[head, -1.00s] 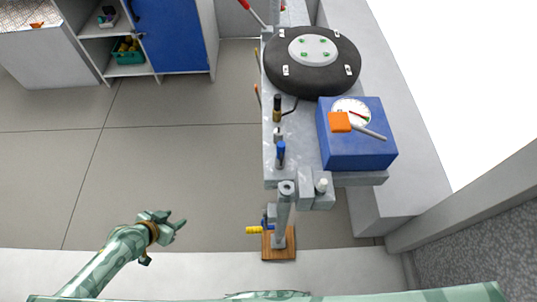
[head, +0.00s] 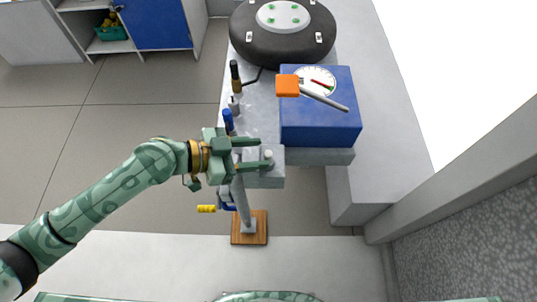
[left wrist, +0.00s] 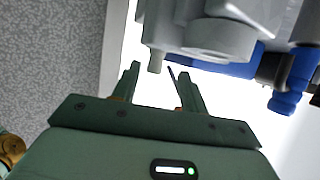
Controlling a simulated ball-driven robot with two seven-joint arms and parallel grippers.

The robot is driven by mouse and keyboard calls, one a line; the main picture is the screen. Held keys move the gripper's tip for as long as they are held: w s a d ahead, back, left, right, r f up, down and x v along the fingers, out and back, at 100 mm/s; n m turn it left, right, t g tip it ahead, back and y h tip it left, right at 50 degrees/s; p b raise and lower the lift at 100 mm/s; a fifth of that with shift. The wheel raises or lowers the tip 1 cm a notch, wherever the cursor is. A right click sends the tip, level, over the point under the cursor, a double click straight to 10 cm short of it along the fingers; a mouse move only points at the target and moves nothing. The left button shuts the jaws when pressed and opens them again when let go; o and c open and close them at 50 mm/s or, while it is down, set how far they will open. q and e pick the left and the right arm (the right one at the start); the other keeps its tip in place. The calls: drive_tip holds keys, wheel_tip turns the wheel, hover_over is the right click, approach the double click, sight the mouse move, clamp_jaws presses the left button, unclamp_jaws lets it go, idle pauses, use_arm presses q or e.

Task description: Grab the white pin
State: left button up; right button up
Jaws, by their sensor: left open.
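The white pin (head: 268,154) is a small pale knob on the grey block at the near end of the trailer's metal bed in the head view. My left gripper (head: 262,153) is open, its two green fingers pointing right over that block, one on either side of the pin in the picture. The left wrist view shows the open fingers (left wrist: 158,72) with a short grey peg (left wrist: 156,61) at the gap between their tips; I cannot tell whether it is the pin. No contact is clear. My right gripper is not in view.
A blue box (head: 320,120) with a dial and an orange-headed tool (head: 288,86) stand just beyond the block. A black tyre (head: 283,32) lies farther back. The coupling post stands on a wooden board (head: 250,228) below my left gripper. Open floor lies left.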

use_arm(q)
drive_tip(key=x, duration=0.4)
drive_tip(key=shift+s+d+f+b, duration=0.1)
drive_tip(key=shift+s+d+b, duration=0.2)
drive_tip(key=shift+d+b, duration=0.1)
drive_tip(key=shift+w+d+f, duration=0.1)
drive_tip(key=shift+d+f, duration=0.05)
drive_tip(key=shift+d, duration=0.15)
drive_tip(key=shift+w, duration=0.1)
clamp_jaws()
